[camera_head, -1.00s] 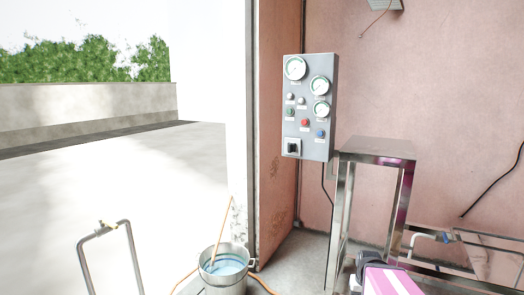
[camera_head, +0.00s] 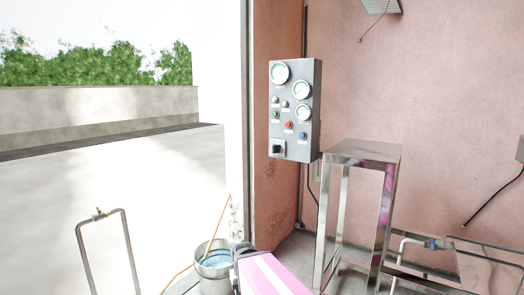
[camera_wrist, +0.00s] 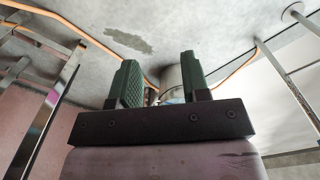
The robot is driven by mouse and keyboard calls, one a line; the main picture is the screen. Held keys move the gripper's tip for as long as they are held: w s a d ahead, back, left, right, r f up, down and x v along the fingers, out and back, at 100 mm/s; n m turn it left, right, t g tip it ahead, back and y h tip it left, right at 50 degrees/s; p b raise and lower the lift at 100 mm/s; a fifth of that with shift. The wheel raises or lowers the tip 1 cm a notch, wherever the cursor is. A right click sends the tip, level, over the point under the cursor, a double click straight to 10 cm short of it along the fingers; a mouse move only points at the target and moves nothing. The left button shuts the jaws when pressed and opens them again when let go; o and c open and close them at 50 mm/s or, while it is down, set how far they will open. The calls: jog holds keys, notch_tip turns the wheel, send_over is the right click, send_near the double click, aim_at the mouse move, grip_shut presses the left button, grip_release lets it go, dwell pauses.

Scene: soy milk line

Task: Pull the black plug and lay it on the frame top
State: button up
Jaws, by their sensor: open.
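The black plug (camera_head: 278,148) sits in a pale square socket at the lower left of the grey control panel (camera_head: 308,130). The frame (camera_head: 362,152) is a metal stand with a flat, bare top, to the right of and a little below the panel. My gripper (camera_wrist: 160,78) shows in the wrist view with its two green ridged fingers apart and nothing between them. It is low, near the bucket, away from both plug and frame. The wrist view shows no plug.
A metal bucket (camera_head: 213,262) with bluish liquid stands on the floor by the doorway, with an orange hose running into it. A bent metal pipe (camera_head: 82,240) stands at left. A pipe with a blue valve (camera_head: 432,244) lies right of the frame.

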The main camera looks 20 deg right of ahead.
jog(key=shift+o, duration=0.3)
jog(key=o, duration=0.5)
jog(key=shift+w, duration=0.15)
jog(key=n+t+h, duration=0.8)
jog(key=t+h, duration=0.3)
jog(key=h, duration=0.3)
send_near(273, 149)
jog(key=x, duration=0.2)
jog(key=shift+w+d+f, duration=0.1)
jog(key=shift+d, duration=0.05)
jog(key=shift+x, duration=4.55)
